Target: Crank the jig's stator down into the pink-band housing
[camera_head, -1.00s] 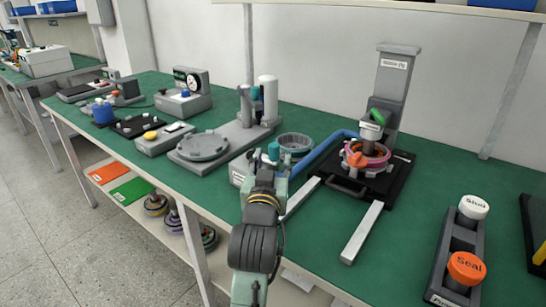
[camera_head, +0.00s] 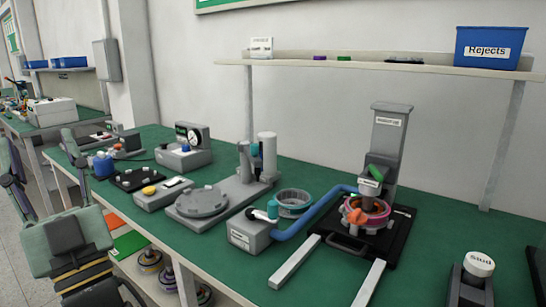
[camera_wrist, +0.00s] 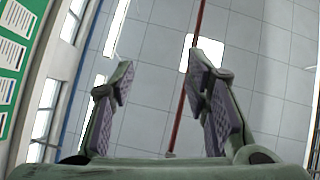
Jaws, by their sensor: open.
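The jig (camera_head: 387,145) is a grey column on a black base at the right of the head view. A green and grey crank-like part (camera_head: 375,175) is on its front. The pink-band housing (camera_head: 374,221) stands below, with an orange part in front of it. Copper-coloured stator parts (camera_head: 367,204) show at the housing's top; how deep they sit I cannot tell. My gripper (camera_wrist: 160,62) is open and empty in the wrist view, pointed at ceiling panels, away from the jig. In the head view my arm fills the lower left.
A blue tube (camera_head: 315,212) runs from a grey box (camera_head: 250,236) to the jig. A grey ring (camera_head: 293,202) lies behind the box. Two pale rails (camera_head: 293,262) reach toward the bench's front edge. A knobbed stand (camera_head: 478,270) is at the lower right. A blue Rejects bin (camera_head: 490,47) sits on the shelf.

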